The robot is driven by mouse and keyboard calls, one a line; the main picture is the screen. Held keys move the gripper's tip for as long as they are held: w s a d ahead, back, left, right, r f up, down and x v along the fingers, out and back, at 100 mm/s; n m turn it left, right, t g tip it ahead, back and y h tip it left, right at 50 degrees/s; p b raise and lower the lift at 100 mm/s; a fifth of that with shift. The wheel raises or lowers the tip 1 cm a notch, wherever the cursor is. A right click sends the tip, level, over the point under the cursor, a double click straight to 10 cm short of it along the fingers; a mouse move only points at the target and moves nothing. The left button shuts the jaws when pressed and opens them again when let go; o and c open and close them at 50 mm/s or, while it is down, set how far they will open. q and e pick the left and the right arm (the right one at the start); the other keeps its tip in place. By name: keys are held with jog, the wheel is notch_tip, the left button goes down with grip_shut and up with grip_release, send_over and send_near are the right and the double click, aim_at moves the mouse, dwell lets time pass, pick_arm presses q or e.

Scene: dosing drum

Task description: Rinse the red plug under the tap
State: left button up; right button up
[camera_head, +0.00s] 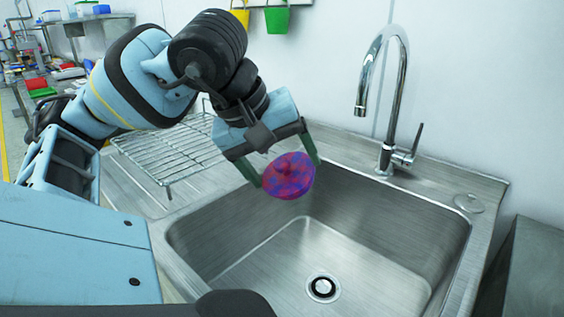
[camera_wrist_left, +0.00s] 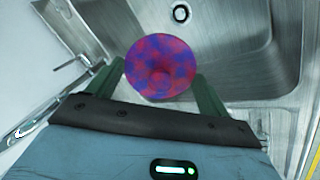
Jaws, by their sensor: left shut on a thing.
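The red plug (camera_head: 287,175) is a round piece, red with blue-purple patches over its surface. My left gripper (camera_head: 285,172) is shut on it and holds it over the back left part of the sink basin. In the left wrist view the plug (camera_wrist_left: 161,67) sits between the two green fingers of my left gripper (camera_wrist_left: 161,82). The chrome tap (camera_head: 385,85) stands behind the basin, to the right of the plug, its spout end apart from the plug. No water stream shows at the spout. My right gripper is not in view.
The steel sink basin (camera_head: 395,235) is empty, with a drain (camera_head: 322,288) in its floor. The tap's lever (camera_head: 415,140) stands on its right side. A wire rack (camera_head: 175,150) lies left of the basin. Yellow and green buckets (camera_head: 277,17) hang on the wall.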

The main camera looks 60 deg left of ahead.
aim_at(305, 157)
pick_arm(q)
jog(key=shift+w+p, duration=0.3)
jog(key=shift+w, duration=0.1)
jog(key=shift+w+f+p, duration=0.1)
jog(key=shift+w+p, duration=0.45)
jog(key=shift+w, duration=0.15)
jog(key=shift+w+a+f+p, duration=0.15)
jog(key=shift+w+p, duration=0.2)
jog(key=shift+w, duration=0.35)
jog(key=shift+w+f+p, duration=0.15)
jog(key=shift+w+p, duration=0.15)
jog(key=shift+w, duration=0.35)
jog(key=w+f+p, duration=0.2)
jog(key=w, duration=0.7)
jog(key=shift+a, duration=0.3)
